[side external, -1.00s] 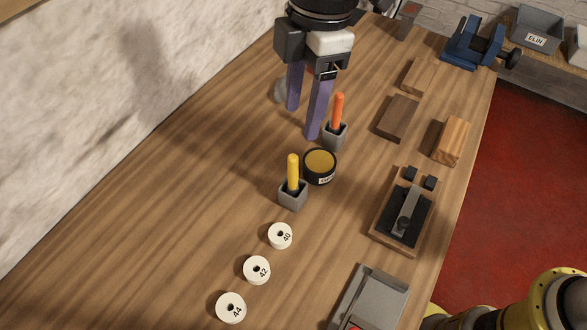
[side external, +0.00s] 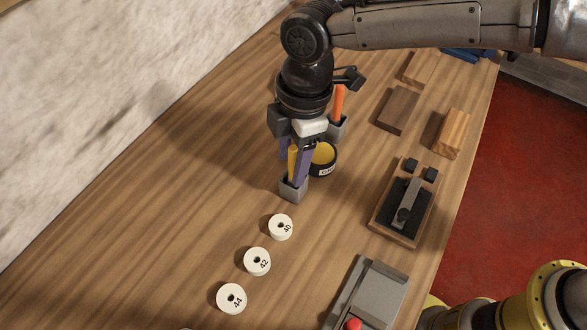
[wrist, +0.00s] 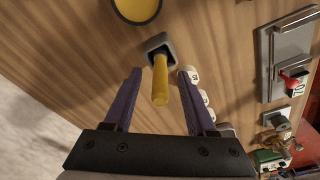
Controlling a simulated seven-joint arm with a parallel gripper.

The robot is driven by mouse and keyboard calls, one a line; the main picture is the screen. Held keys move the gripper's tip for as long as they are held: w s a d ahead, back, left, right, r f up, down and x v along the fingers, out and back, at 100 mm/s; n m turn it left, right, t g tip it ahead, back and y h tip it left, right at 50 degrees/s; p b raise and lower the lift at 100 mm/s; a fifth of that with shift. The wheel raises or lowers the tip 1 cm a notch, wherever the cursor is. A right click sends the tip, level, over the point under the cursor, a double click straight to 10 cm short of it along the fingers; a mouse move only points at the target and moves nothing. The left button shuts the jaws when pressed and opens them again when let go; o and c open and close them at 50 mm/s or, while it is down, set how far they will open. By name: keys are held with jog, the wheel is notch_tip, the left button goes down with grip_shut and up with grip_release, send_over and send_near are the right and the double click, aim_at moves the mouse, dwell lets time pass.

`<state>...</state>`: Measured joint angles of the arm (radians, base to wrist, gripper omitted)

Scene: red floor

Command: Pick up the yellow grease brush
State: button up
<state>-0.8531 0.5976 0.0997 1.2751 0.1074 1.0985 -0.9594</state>
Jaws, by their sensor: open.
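The yellow grease brush (side external: 292,160) stands upright in a small grey square holder (side external: 293,190) on the wooden bench. In the wrist view its yellow handle (wrist: 160,82) points toward the camera, between the two purple fingers. My gripper (side external: 293,168) is open, with its fingers pointing down on either side of the handle. In the wrist view the gripper (wrist: 162,72) shows a gap between each finger and the handle. The brush's lower end is hidden inside the holder.
A round tin with yellow contents (side external: 323,157) stands close behind the holder. An orange-handled brush (side external: 339,103) stands in another grey holder behind my gripper. Several white numbered discs (side external: 257,261) lie in front. Bench space to the left is clear.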

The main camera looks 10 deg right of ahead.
jog(key=shift+f, duration=0.3)
jog(key=shift+c, duration=0.4)
grip_shut()
jog(key=shift+r, duration=0.15)
